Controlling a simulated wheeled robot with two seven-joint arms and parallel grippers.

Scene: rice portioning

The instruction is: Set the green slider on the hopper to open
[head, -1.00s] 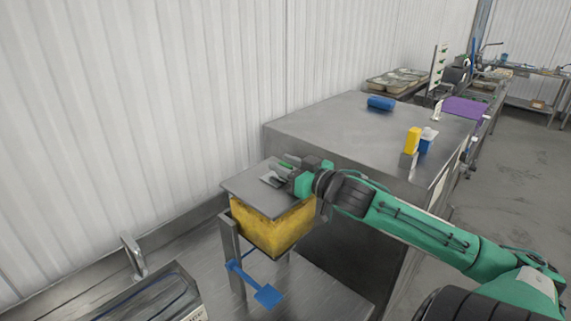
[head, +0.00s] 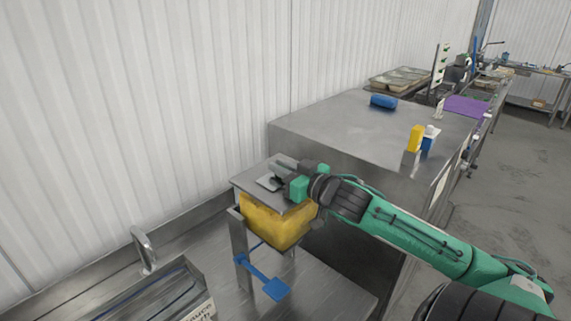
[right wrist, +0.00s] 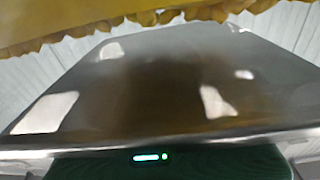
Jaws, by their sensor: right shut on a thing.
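The hopper is a yellow box (head: 270,222) with a flat grey top (head: 243,182), standing on a metal frame. My right gripper (head: 272,180) lies low over this top, coming from the right, and is shut on the green slider. The jaws hide the slider, so its position cannot be made out. The right wrist view shows a shiny grey metal surface (right wrist: 150,85) close up, with a ragged yellow strip (right wrist: 120,25) along the top. My left gripper is not in view.
A blue paddle (head: 275,288) hangs below the hopper. A big steel cabinet (head: 335,125) stands behind it, bearing a blue roll (head: 383,101) and a yellow container (head: 415,138). A tap (head: 143,248) and sink are at the lower left. A corrugated wall is at the left.

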